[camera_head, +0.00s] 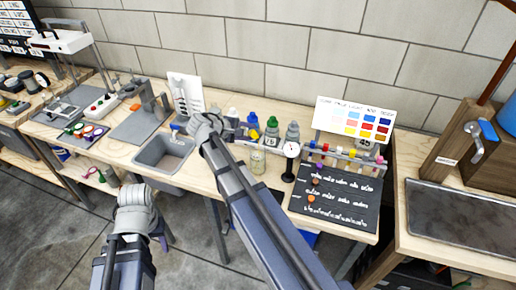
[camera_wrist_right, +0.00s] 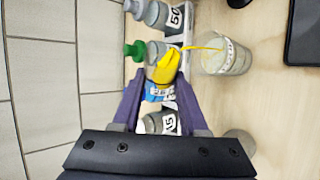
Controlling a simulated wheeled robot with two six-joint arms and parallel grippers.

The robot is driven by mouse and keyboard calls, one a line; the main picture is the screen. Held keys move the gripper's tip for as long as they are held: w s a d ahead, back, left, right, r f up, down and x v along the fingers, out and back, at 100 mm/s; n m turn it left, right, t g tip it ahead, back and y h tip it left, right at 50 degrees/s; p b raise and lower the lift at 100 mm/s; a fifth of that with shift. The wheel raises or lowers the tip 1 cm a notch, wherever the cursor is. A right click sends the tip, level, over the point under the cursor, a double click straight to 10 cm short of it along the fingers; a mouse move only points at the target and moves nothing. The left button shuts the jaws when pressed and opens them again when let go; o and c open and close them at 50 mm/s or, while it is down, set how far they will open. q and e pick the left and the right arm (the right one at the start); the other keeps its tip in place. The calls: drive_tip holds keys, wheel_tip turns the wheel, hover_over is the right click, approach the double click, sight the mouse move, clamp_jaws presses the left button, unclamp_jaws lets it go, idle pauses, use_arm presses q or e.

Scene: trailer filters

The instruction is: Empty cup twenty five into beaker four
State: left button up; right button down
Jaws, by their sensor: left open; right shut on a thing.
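My right gripper (camera_wrist_right: 160,82) is shut on a cup (camera_wrist_right: 168,65) with a yellow face, tilted toward the beaker. A thin yellow streak runs from the cup to the mouth of a clear beaker (camera_wrist_right: 224,57), which stands upright apart from the fingers. The beaker also shows in the head view (camera_head: 257,161) at the table's front, with pale contents; its number is unreadable. The held cup's number is not readable. In the head view my right arm hides the right gripper's fingers. My left gripper (camera_head: 162,241) hangs low in front of the table, mostly hidden behind its arm, open.
Behind the held cup stand labelled bottles, including one with a green cap (camera_wrist_right: 135,50) and one marked 50 (camera_wrist_right: 160,15). A round dial (camera_head: 291,150) stands right of the beaker, beside a black board (camera_head: 338,195). A grey sink (camera_head: 163,152) lies left.

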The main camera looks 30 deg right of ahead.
use_arm(q)
drive_tip(key=shift+s+d, duration=0.1)
drive_tip(key=shift+d, duration=0.1)
use_arm(e)
drive_tip(key=shift+r+m+t, duration=0.2)
drive_tip(key=shift+m+t, duration=0.1)
drive_tip(key=shift+t, duration=0.1)
idle(0.9)
use_arm(q)
drive_tip(key=shift+s+a+f, duration=0.15)
drive_tip(key=shift+a, duration=0.25)
use_arm(e)
drive_tip(key=shift+s+r+m+t, duration=0.25)
drive_tip(key=shift+m+t, duration=0.15)
drive_tip(key=shift+t, duration=0.2)
idle(1.0)
use_arm(q)
drive_tip(key=shift+s+a+f+b, duration=0.1)
drive_tip(key=shift+a+f+b, duration=0.15)
drive_tip(key=shift+f+b, duration=0.35)
drive_tip(key=shift+a+f+b, duration=0.25)
drive_tip(key=shift+f+b, duration=0.25)
drive_tip(key=shift+b, duration=0.15)
use_arm(e)
drive_tip(key=shift+s+f+m+t, duration=0.25)
drive_tip(key=shift+f+m+t, duration=0.25)
drive_tip(key=shift+f+t, duration=0.1)
